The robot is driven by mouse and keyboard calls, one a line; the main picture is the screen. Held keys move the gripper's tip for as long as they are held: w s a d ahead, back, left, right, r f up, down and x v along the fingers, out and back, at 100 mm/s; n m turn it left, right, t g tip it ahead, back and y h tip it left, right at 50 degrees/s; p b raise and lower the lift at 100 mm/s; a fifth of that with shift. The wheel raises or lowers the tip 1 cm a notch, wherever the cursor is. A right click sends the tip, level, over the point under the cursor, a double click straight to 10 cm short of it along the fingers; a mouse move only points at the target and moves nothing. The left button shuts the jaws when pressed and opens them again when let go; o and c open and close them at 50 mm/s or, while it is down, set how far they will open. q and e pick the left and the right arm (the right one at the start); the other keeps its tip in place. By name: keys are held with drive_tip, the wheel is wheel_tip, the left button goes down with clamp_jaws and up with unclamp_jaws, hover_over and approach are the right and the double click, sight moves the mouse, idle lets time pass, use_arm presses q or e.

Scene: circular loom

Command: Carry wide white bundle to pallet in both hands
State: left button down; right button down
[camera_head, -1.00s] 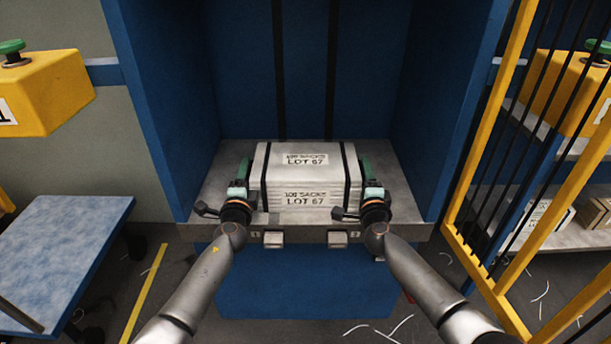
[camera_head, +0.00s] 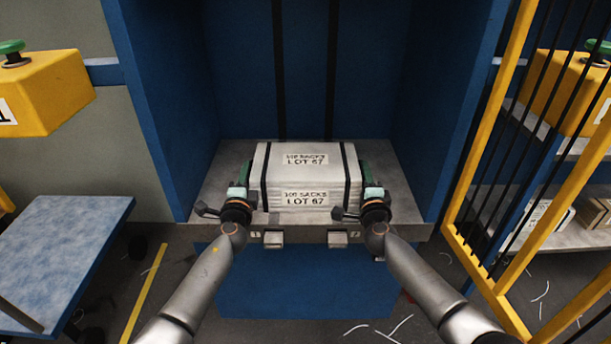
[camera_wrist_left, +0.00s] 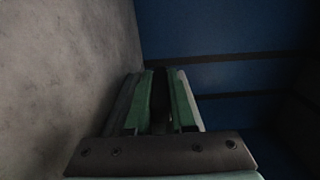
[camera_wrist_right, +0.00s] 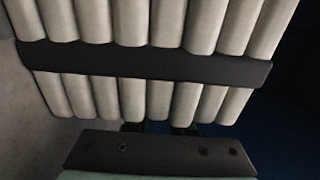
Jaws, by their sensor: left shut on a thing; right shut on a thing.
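The wide white bundle (camera_head: 307,175) has two black straps and labels reading "LOT 67". It sits level on, or very close to, the grey metal bed (camera_head: 214,187) of a blue bay. My left gripper (camera_head: 244,174) is shut at its left end, and my right gripper (camera_head: 367,174) is shut at its right end. In the right wrist view the bundle (camera_wrist_right: 150,98) shows as pale rolled folds crossed by a black strap. In the left wrist view the green fingers (camera_wrist_left: 158,103) stand beside a pale edge. The fingertips' contact is partly hidden. I cannot identify a pallet.
Blue walls (camera_head: 163,90) enclose the bed on both sides and behind. A blue-edged grey table (camera_head: 60,240) stands at left. A yellow barred guard (camera_head: 478,130) and shelves with boxes (camera_head: 548,222) stand at right. White scraps lie on the dark floor.

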use_arm(q)
drive_tip(key=shift+f, duration=0.1)
idle(0.7)
drive_tip(key=shift+w+r, duration=0.1)
drive_tip(key=shift+r, duration=0.25)
use_arm(e)
drive_tip(key=shift+w+r, duration=0.1)
drive_tip(key=shift+r, duration=0.2)
use_arm(q)
drive_tip(key=shift+r, duration=0.1)
use_arm(e)
drive_tip(key=shift+r, duration=0.1)
